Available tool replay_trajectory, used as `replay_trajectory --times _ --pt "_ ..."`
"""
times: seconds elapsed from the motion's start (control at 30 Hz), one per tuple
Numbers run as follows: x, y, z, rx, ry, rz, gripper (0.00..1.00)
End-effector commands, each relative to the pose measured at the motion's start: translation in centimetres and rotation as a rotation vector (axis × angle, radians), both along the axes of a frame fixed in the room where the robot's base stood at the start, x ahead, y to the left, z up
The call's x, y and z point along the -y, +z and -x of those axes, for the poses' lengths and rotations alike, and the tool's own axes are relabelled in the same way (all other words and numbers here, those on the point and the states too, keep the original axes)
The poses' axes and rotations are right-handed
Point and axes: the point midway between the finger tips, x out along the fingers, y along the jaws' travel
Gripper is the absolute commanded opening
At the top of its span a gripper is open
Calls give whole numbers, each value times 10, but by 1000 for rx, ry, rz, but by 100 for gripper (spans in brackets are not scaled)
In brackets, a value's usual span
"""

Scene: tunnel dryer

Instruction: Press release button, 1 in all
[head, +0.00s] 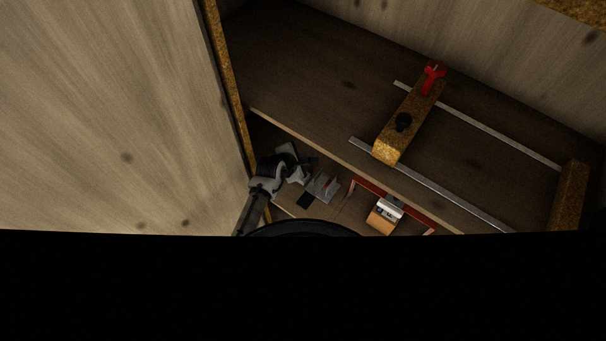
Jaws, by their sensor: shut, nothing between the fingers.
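No part is clearly marked as the release button. I cannot tell whether either is the button. My gripper (311,161) is small and dark at the left, below the shelf edge. It is shut and empty, apart from the block, to the left of it and lower in the picture. A grey piece with reddish lines (322,187) shows just below my gripper; I cannot tell whether they touch.
The wooden block (387,151) lies across two metal rails (445,186) on a dark board. A red frame (368,185) with a white and orange piece (384,215) is below the board's front edge. A wooden panel (120,110) stands left. Black fills the bottom.

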Motion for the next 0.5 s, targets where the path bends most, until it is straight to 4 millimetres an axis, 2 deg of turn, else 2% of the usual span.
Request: replay_trajectory --times 0.03,0.1,0.5 --pt "0 -13 0 0 -4 -3 0" --pt "0 -23 0 0 -4 -4 0" --pt "1 -63 0 -2 1 3 0"
